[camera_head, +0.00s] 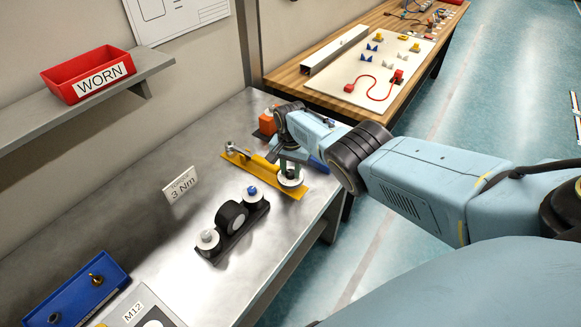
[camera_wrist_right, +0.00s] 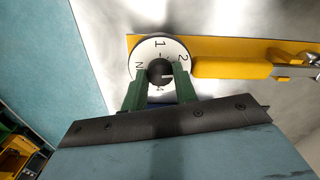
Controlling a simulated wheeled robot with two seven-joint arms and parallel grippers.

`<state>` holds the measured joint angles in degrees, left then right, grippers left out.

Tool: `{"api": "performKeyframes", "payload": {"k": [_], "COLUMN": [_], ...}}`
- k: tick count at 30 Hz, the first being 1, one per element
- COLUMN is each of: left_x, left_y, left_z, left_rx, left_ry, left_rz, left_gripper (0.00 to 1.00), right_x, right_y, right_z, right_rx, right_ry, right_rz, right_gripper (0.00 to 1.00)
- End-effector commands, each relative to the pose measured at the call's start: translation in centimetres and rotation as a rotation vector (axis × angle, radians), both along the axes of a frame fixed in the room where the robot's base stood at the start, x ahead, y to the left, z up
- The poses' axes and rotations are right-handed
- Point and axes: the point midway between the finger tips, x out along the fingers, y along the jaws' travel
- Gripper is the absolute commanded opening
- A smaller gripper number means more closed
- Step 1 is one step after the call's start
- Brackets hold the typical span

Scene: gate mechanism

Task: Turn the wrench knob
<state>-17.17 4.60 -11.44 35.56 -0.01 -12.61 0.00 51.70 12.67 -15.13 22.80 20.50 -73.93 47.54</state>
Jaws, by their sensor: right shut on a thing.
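The yellow wrench (camera_head: 262,168) lies on the metal bench, its metal end (camera_head: 231,147) towards the left. In the right wrist view its yellow body (camera_wrist_right: 235,67) runs off to the right. At its near end is a white dial (camera_head: 291,181), marked 1, 2 and N in the right wrist view (camera_wrist_right: 148,49). The dark round knob (camera_wrist_right: 160,72) sits in the middle of the dial. My right gripper (camera_head: 289,163) is over the dial, its green fingers on either side of the knob and shut on it. My left gripper is not in view.
A black stand with round parts (camera_head: 232,216) is close in front of the wrench. An orange block (camera_head: 267,122) stands behind it. A 3 Nm sign (camera_head: 181,185), blue tray (camera_head: 75,297) and M12 box (camera_head: 135,308) are to the left. A red WORN bin (camera_head: 88,74) sits on a shelf.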

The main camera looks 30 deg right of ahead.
Motion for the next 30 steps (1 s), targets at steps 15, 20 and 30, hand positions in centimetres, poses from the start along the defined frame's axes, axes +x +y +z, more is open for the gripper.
{"api": "performKeyframes", "payload": {"k": [15,20,30], "left_x": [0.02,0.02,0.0], "left_y": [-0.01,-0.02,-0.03], "left_z": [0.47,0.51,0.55], "left_rx": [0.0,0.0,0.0], "left_ry": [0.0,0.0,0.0], "left_rz": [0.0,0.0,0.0], "left_gripper": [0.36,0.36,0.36], "right_x": [0.07,0.08,0.08], "right_y": [0.0,-0.02,-0.03], "right_z": [0.11,0.1,0.1], "right_rx": [0.001,0.0,-0.001], "right_ry": [-0.002,-0.002,-0.002], "right_rz": [-0.445,-0.534,-0.625], "right_gripper": [0.06,0.06,0.06]}}
